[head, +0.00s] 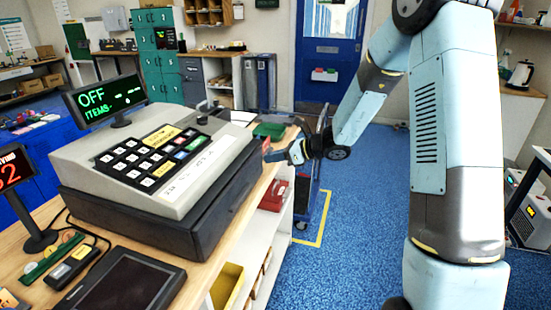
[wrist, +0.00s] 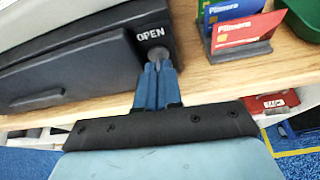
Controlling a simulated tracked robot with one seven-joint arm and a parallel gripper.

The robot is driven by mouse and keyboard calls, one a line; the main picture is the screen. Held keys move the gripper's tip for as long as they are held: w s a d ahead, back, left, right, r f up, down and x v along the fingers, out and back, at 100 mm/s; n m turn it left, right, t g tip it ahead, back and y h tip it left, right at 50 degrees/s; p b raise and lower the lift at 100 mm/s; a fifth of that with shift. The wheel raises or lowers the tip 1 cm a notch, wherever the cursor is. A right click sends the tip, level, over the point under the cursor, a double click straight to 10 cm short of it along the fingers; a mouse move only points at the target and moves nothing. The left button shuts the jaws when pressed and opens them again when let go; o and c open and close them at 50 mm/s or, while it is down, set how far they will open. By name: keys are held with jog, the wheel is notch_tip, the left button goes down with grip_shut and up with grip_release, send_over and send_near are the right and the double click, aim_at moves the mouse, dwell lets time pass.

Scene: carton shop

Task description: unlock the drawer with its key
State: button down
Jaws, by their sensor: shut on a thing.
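The black cash drawer (head: 200,222) sits under the grey register (head: 165,150) on the wooden counter and looks shut. In the wrist view, the drawer's dark front (wrist: 85,65) has an OPEN mark and a round grey lock (wrist: 157,54) near its right end. My gripper (wrist: 158,68) points straight at this lock, its blue fingers close together and their tips right at it. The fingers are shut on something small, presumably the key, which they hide. I cannot tell how far it is in the lock. In the head view my gripper (head: 275,153) is at the drawer's far right corner.
A card holder (wrist: 243,47) with red and blue cards stands just right of the lock. A green tray (wrist: 302,18) is beyond it. The display (head: 105,97) reads OFF. Open blue floor lies right of the counter, with a blue trolley (head: 308,195) close by.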

jog(key=shift+s+a+n, duration=0.15)
jog(key=shift+s+n, duration=0.05)
jog(key=shift+n, duration=0.1)
dwell(0.4)
jog(key=c, duration=1.3)
grip_release()
jog(key=v, duration=0.8)
